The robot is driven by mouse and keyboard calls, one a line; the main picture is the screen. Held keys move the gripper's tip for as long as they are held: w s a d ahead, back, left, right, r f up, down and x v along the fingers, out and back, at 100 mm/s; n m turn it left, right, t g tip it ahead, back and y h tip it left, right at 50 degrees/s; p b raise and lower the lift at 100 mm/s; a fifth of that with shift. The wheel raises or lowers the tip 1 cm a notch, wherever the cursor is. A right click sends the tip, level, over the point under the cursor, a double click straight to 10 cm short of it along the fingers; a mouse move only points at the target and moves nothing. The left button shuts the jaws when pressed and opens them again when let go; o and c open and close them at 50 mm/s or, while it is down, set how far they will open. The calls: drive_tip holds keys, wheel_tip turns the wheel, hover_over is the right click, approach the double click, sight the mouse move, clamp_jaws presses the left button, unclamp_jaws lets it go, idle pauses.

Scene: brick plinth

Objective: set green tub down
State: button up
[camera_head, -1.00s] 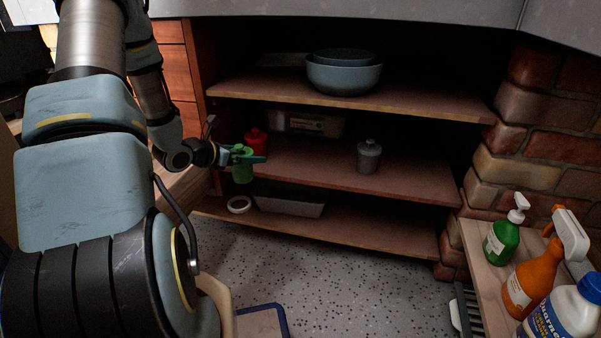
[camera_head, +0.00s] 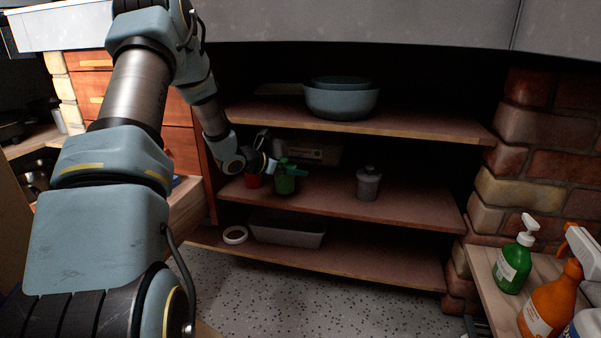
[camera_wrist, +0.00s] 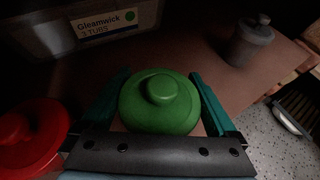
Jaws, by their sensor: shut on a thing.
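The green tub (camera_head: 286,184) is upright between the fingers of my gripper (camera_head: 287,167), over the middle shelf (camera_head: 330,201) near its left end. In the wrist view the tub's round lid with a knob (camera_wrist: 160,105) shows between the two teal fingers of my gripper (camera_wrist: 162,78). My gripper is shut on the tub. The tub's base looks at or just above the board; I cannot tell if it touches. A red tub (camera_head: 254,181) stands close on the left, partly behind my gripper; it also shows in the wrist view (camera_wrist: 30,135).
A grey lidded tub (camera_head: 368,184) stands to the right on the same shelf, with bare board between. A labelled clear bin (camera_head: 318,154) is behind. The upper shelf (camera_head: 400,124) holds bowls; the bottom shelf holds a grey tray (camera_head: 287,234) and a white ring (camera_head: 235,235).

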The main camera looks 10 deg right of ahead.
drive_tip(key=x, duration=0.2)
drive_tip(key=b+x, duration=0.1)
drive_tip(key=x, duration=0.1)
drive_tip(key=shift+w+d+r+b, duration=0.1)
drive_tip(key=shift+d+r+b, duration=0.15)
drive_tip(key=shift+r+b, duration=0.1)
drive_tip(key=shift+f, duration=0.25)
drive_tip(key=shift+a, duration=0.1)
drive_tip(key=shift+f+b, duration=0.2)
drive_tip(key=shift+b, duration=0.1)
drive_tip(key=o, duration=1)
drive_tip(key=shift+c, duration=0.2)
drive_tip(key=shift+r, duration=0.1)
